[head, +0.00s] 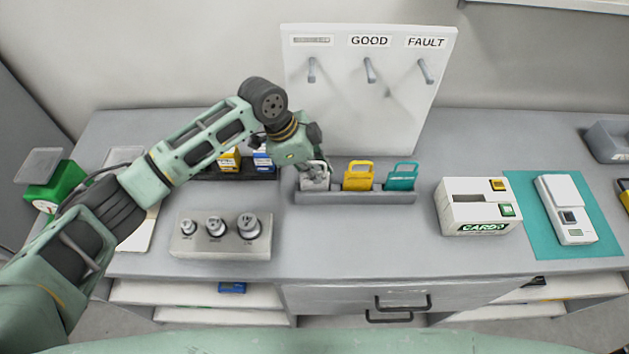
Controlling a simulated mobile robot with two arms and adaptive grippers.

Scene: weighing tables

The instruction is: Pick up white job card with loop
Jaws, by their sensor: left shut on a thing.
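The white job card with loop (315,181) stands in the left end of the grey card rack (355,198) on the table. My left gripper (316,167) comes down from above and is shut on the card at its loop. The fingers hide part of the card. I cannot tell whether the card is lifted at all from the rack. A yellow card (358,177) and a teal card (402,177) with loops stand beside it in the same rack. My right gripper is not in view.
Behind the rack stands a white board (375,120) with pegs, two labelled GOOD and FAULT. A white CARDO box (478,208) and a scale (565,210) on a teal mat (527,218) are at right. A weight block (222,245) is in front left.

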